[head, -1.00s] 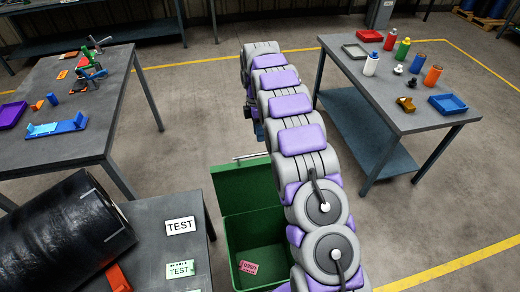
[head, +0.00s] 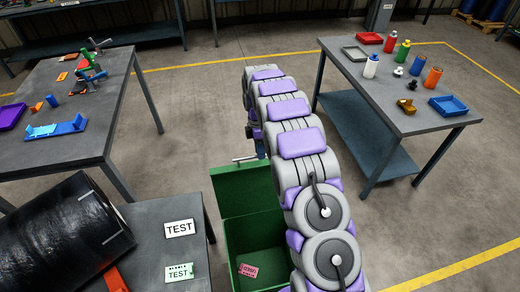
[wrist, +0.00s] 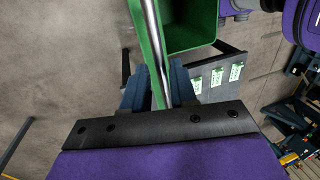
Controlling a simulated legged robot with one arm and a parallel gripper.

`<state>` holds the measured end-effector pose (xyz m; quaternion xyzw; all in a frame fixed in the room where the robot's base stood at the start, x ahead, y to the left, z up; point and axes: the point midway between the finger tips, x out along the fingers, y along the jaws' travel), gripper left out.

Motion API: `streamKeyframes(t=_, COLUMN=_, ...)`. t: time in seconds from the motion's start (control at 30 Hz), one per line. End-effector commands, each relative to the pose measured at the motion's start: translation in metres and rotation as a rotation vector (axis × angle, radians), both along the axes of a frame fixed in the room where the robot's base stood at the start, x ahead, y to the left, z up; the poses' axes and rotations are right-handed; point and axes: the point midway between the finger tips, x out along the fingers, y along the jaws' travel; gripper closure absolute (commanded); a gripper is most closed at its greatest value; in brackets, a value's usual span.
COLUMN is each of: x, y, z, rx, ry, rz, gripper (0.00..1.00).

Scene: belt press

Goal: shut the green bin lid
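The green bin (head: 255,232) stands on the floor right of the near table, its mouth uncovered. Its green lid (head: 238,190) stands raised at the bin's far side, with a silver bar handle (head: 245,158) along its top edge. In the wrist view the lid (wrist: 150,55) shows edge-on beside the silver bar (wrist: 157,45), and the bin (wrist: 195,25) is at the top. My gripper (wrist: 160,88) has its two fingers apart, one on each side of the lid edge and bar. I cannot tell whether they touch. In the head view my arm mostly hides the gripper.
A pink tag (head: 248,271) lies in the bin. The near table (head: 150,225) carries a black roll (head: 65,230) and TEST cards. A table with bottles (head: 410,100) stands right, one with tools (head: 80,145) left. Floor beyond the lid is clear.

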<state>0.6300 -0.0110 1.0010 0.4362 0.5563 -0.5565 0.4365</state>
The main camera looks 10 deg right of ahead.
Motion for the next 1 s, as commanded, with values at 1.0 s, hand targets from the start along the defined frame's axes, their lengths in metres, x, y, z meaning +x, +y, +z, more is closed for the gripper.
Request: streamKeyframes(t=1.0, x=-0.0037, y=-0.0001, z=0.0002, rx=0.0, ry=-0.009, rz=0.0, gripper=1.0)
